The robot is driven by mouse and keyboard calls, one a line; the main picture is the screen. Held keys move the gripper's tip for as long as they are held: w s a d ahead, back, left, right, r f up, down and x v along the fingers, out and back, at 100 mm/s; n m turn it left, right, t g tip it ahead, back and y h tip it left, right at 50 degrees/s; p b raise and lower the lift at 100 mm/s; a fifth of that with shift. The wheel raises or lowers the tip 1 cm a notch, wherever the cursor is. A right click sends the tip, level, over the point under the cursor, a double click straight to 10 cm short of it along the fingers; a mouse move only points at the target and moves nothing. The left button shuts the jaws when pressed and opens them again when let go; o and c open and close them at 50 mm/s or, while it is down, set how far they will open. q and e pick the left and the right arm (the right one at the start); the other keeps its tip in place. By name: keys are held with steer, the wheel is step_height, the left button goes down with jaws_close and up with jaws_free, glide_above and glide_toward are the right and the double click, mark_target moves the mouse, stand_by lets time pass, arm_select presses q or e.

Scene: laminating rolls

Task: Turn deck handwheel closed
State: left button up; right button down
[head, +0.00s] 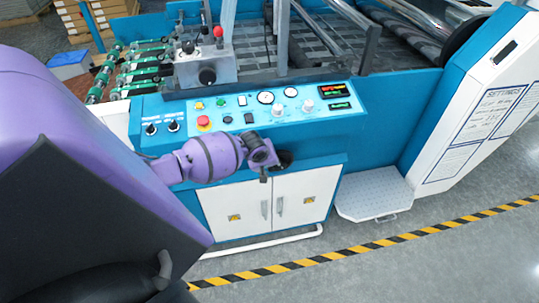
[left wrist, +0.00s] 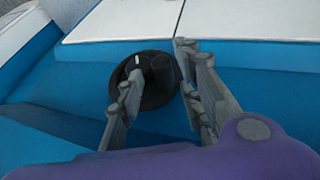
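The deck handwheel (head: 284,159) is a small dark round wheel on the blue front of the machine, below the control panel, partly hidden by my gripper in the head view. In the left wrist view the handwheel (left wrist: 155,92) is a black disc with a raised knob and a small white mark. My left gripper (head: 265,157) is close beside it. In the left wrist view its grey fingers (left wrist: 158,64) are spread apart with the wheel's middle showing between them. I cannot tell whether they touch it. My right gripper is not in view.
The control panel (head: 270,107) with knobs, gauges and a red button lies just above my left gripper. White cabinet doors (head: 299,196) are below. A white step (head: 374,195) stands to the right. A yellow-black floor stripe (head: 350,251) crosses open grey floor.

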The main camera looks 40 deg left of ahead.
arm_select(q)
steer(key=shift+s+a, duration=0.1)
steer(key=shift+s, duration=0.05)
steer(key=shift+s+r, duration=0.1)
steer(key=shift+r, duration=0.15)
steer(key=v, duration=1.1)
steer(key=shift+r, duration=0.2)
steer(key=shift+s, duration=0.1)
steer(key=s+d+f+m+t+h, duration=0.1)
steer(key=s+d+f+m+h, duration=0.35)
steer(key=s+d+f, duration=0.9)
steer(key=s+d+m+t+y, duration=0.2)
steer(key=s+d+m, duration=0.4)
steer(key=s, duration=0.5)
steer(key=shift+s+d+f+y, duration=0.35)
steer(key=shift+d+y, duration=0.1)
steer(key=shift+d, duration=0.65)
steer(key=shift+m, duration=0.25)
